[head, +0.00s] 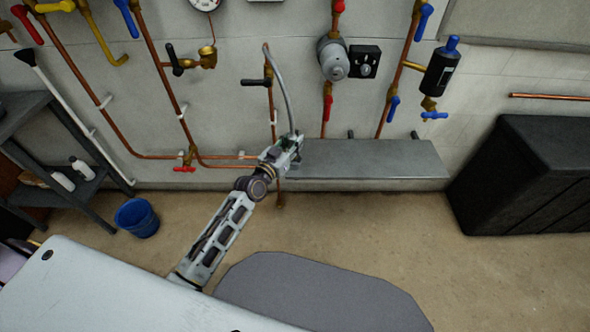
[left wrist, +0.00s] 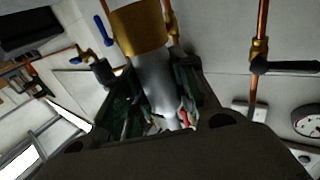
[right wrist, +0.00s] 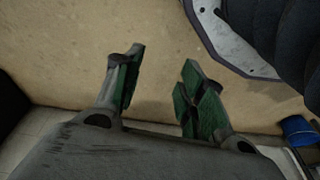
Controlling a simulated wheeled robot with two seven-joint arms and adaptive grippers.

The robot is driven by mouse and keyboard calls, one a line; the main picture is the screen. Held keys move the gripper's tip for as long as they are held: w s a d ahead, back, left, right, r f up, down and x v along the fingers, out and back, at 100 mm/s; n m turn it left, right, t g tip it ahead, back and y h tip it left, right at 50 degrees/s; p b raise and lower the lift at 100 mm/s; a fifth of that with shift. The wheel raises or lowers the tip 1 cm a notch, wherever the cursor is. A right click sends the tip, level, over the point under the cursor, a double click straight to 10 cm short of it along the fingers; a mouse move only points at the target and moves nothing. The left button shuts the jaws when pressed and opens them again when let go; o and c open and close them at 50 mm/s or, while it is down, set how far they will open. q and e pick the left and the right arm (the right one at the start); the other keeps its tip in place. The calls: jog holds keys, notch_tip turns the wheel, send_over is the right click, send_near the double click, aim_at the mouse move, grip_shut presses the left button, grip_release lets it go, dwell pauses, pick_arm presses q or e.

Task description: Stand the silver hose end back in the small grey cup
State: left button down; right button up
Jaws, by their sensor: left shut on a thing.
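My left gripper (head: 290,147) is at the left end of the grey wall shelf (head: 375,160). It is shut on the silver hose end, which is mostly hidden by the fingers in the head view. The grey hose (head: 282,85) rises from the fingers and bends over to the pipework. In the left wrist view the silver hose end (left wrist: 155,80), with a brass-coloured collar (left wrist: 140,30), sits between the green finger pads. I cannot make out the small grey cup in any view. My right gripper (right wrist: 160,85) is open and empty above the floor, outside the head view.
Copper pipes with coloured valve handles cover the wall behind the shelf. The shelf top is mostly bare. A black cabinet (head: 525,175) stands at the right. A blue bucket (head: 137,217) and a dark rack (head: 50,150) stand at the left.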

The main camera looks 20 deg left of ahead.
pick_arm(q)
jog(key=w+a+f+m+h+b, duration=0.1)
jog(key=w+f+b, duration=0.1)
jog(key=w+b, duration=0.3)
jog(key=w+a+f+m+g+h+b, duration=0.1)
jog(key=w+f+b, duration=0.2)
jog(key=b, duration=0.6)
jog(key=shift+w+f+h+b, duration=0.15)
jog(key=shift+w+h+b, duration=0.2)
jog(key=shift+w, duration=0.5)
pick_arm(e)
jog(key=w+a+r, duration=0.1)
jog(key=r, duration=0.6)
jog(key=w+a+r+t+y, duration=0.1)
jog(key=w+r, duration=0.1)
jog(key=r, duration=0.4)
jog(key=shift+a+r, duration=0.3)
jog(key=shift+r, duration=0.1)
pick_arm(q)
jog(key=shift+a, duration=0.1)
notch_tip(320, 180, down, 6)
jog(key=b, duration=0.3)
pick_arm(e)
notch_tip(320, 180, down, 7)
jog(key=w+a+t+y, duration=0.1)
jog(key=a, duration=0.1)
jog(key=shift+r, duration=0.2)
